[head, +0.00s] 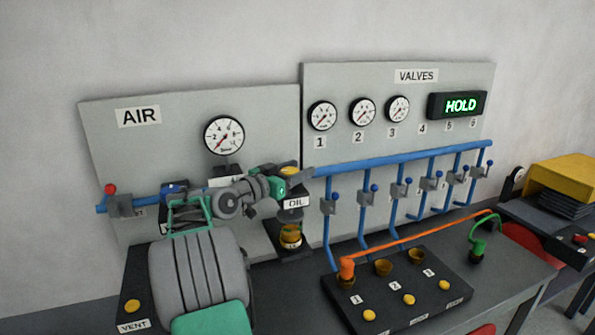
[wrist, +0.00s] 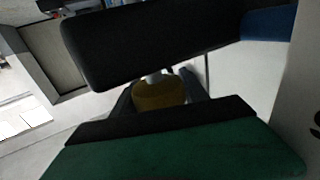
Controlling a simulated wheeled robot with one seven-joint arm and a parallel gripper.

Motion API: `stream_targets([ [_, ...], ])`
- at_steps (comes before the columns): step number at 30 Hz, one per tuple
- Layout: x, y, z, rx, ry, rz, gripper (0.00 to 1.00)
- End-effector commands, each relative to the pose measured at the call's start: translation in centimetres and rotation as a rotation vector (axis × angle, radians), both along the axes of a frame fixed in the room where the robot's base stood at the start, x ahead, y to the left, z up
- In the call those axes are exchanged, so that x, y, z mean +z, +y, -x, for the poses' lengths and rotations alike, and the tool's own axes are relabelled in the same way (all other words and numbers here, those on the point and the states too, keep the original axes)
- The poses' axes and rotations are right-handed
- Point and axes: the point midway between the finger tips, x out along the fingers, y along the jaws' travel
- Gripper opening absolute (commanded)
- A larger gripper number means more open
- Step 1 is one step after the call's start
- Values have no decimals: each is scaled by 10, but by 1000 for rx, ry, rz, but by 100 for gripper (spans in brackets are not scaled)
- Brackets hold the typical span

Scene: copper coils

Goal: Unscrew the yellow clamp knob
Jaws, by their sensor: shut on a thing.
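The yellow clamp knob (head: 290,171) shows at the top of the small stand labelled OIL, in front of the grey AIR panel. My gripper (head: 284,184) reaches it from the left and is shut on it, with the arm partly covering the stand. In the wrist view the yellow knob (wrist: 158,94) shows between my two dark jaws, partly hidden by them. Grey parts flank it. My gripper (wrist: 160,97) fills most of that view. The knob's thread is not visible.
A yellow-brown cup (head: 290,236) sits low on the OIL stand. The blue valve pipes (head: 395,160) run to the right. A black block with an orange hose (head: 420,238) stands in front of them. An air gauge (head: 224,135) is just above my arm.

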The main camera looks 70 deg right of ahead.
Motion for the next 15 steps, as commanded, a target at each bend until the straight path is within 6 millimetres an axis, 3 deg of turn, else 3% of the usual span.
stream_targets([
  [10,1,-1,1,-1,-1,1,12],
  [11,2,7,0,1,-1,1,12],
  [15,0,0,2,3,-1,1,12],
])
